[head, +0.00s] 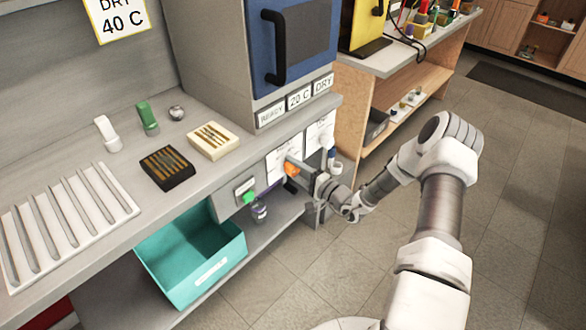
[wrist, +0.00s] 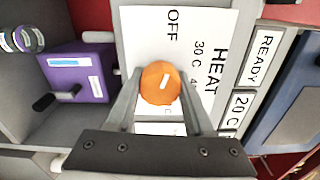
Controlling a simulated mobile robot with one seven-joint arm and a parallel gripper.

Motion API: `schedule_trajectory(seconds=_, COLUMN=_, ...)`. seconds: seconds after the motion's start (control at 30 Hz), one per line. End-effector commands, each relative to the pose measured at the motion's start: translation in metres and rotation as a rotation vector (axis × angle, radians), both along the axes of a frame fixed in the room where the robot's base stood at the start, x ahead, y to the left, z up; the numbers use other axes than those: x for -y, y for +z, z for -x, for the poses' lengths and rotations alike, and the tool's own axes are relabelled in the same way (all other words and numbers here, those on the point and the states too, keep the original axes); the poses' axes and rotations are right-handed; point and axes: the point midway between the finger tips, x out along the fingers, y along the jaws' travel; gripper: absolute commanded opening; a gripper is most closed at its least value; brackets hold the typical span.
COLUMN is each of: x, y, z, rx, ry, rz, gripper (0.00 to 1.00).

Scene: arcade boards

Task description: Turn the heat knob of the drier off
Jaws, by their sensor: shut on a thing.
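The drier (head: 205,50) is a grey cabinet with a blue door and a black handle, standing on the bench. Its orange heat knob (head: 291,169) is on a white panel on the bench front. In the wrist view the knob (wrist: 160,84) has a short white mark slanting to the upper right. The HEAT panel (wrist: 145,30) shows OFF above the knob and 30 C to its upper right; further marks are partly hidden. My gripper (head: 300,172) is shut on the knob, one finger on each side, as the wrist view (wrist: 160,92) shows.
Plates below the door read READY, 20 C and DRY (head: 323,83). A green button (head: 249,196) is left of the knob, and a second white panel (head: 320,130) is to its right. A teal bin (head: 190,255) stands below. The floor at right is open.

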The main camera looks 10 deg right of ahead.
Motion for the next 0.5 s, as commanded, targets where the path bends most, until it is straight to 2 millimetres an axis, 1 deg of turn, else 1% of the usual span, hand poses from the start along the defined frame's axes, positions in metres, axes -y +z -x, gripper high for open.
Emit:
schedule_trajectory(seconds=0.2, x=0.0011, y=-0.0004, z=-0.0004, rx=0.041, ry=-0.003, rz=0.06, gripper=0.0)
schedule_trajectory(seconds=0.5, x=0.0014, y=-0.0001, z=-0.0005, rx=0.057, ry=-0.003, rz=0.081, gripper=0.0)
